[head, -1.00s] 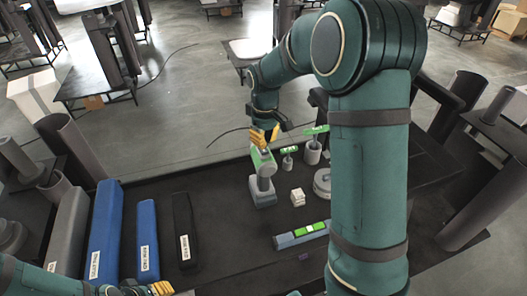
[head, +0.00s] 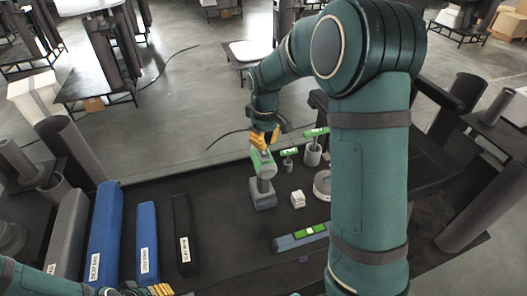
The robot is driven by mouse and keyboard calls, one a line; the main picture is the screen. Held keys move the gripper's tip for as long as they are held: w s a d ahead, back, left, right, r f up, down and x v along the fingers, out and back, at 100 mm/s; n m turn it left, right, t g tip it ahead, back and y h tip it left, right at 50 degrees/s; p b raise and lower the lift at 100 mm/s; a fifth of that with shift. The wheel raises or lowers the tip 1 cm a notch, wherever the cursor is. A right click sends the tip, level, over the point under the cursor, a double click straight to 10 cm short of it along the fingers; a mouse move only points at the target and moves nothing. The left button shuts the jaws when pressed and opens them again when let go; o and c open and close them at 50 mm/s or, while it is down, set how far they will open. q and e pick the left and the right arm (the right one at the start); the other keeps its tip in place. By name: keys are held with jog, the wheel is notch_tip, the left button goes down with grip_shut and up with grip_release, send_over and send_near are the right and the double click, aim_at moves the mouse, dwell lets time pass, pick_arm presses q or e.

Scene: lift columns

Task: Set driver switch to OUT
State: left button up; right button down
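The driver (head: 264,187) stands upright on the dark table, with a grey body and base and a green upper part. My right gripper (head: 261,142) has yellow fingers and is right at the top of the driver, from behind. Whether the fingers touch it, and how far they are parted, is too small to tell. The driver's switch cannot be made out. My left gripper (head: 160,290) shows only as yellow fingers at the bottom edge, low at the left, away from the driver.
Blue bars (head: 105,235), a black bar (head: 184,235) and a grey bar (head: 67,235) lie at the left. Green-labelled tools (head: 288,160) stand right of the driver. A white block (head: 298,199) and a blue-grey holder (head: 300,238) lie nearby. My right arm hides the table's right part.

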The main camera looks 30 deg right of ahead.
aim_at(265, 153)
jog(key=shift+f+b, duration=1.25)
jog(key=shift+f, duration=0.6)
dwell(1.2)
jog(key=shift+r+p, duration=0.7)
jog(key=shift+r, duration=0.05)
jog(key=shift+r+p, duration=2.15)
jog(key=shift+r, duration=0.65)
jog(key=shift+f, duration=0.1)
